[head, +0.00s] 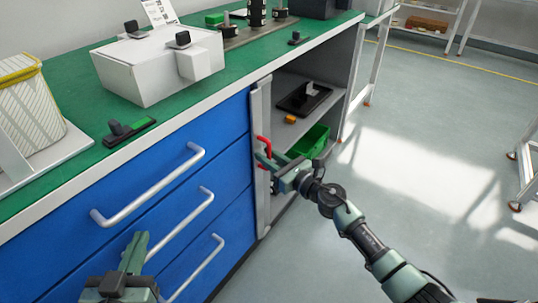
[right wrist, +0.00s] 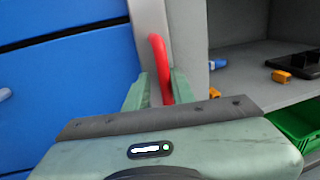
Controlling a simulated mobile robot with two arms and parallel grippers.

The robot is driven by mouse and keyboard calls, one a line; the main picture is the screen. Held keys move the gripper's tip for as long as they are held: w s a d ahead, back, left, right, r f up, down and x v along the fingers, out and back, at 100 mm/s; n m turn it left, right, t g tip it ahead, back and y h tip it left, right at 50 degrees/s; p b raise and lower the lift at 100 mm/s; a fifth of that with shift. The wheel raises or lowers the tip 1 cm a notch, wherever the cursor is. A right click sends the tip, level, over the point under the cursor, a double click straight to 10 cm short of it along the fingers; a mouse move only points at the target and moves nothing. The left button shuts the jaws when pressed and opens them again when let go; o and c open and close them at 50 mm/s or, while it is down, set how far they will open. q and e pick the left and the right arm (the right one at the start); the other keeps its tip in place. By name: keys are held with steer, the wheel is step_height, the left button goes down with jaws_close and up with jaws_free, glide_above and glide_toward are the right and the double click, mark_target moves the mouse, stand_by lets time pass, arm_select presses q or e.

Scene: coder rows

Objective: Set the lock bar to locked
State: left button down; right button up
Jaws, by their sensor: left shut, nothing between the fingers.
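The lock bar (head: 261,205) is a tall grey upright strip at the right edge of the blue drawers; it also shows in the right wrist view (right wrist: 149,30). Its red handle (head: 264,143) sticks out near the bar's middle. My right gripper (head: 267,163) is at the handle, its fingers apart. In the right wrist view the red handle (right wrist: 160,65) stands between the fingertips, nearer the right finger, with a gap to the left finger. Contact cannot be told. My left gripper (head: 137,240) is shut and empty in front of the drawers.
The blue drawers (head: 215,165) have protruding silver handles. An open cabinet to the right holds a green bin (head: 308,141), a black tray (head: 303,99) and small orange pieces. A white box (head: 145,75) stands on the green worktop (head: 75,160). Floor to the right is clear.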

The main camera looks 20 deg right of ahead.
steer(key=shift+d, duration=0.1)
